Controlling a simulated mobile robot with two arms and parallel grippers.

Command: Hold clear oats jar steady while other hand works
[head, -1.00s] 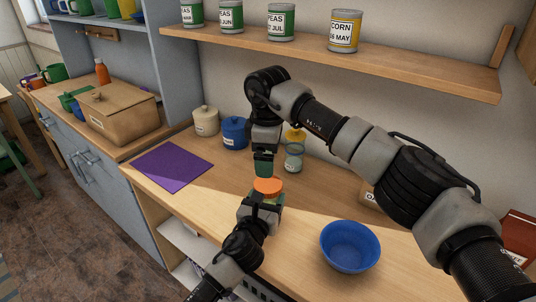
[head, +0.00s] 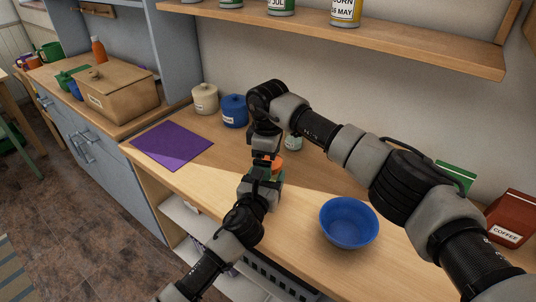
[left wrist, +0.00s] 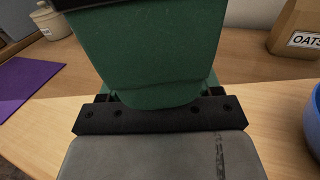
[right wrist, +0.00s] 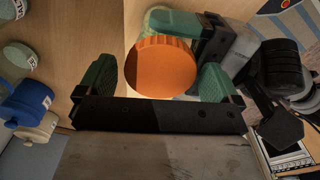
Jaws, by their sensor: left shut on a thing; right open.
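The jar's orange lid (head: 278,160) shows between my two grippers in the head view. In the right wrist view the orange lid (right wrist: 165,67) fills the space between the fingers, and the jar's body is mostly hidden behind it. My left gripper (head: 268,177) is shut on the jar from the front, low at the counter; its green fingers hide the jar in the left wrist view. My right gripper (right wrist: 160,82) is open above the jar, with one green finger on each side of the lid. Whether these fingers touch the lid I cannot tell.
A blue bowl (head: 349,222) stands right of the jar near the counter's front. A purple mat (head: 172,146) lies at left. Cream (head: 205,98) and blue (head: 235,111) canisters and a small jar (head: 293,143) stand behind. A coffee bag (head: 510,218) stands far right. A shelf (head: 390,35) runs above.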

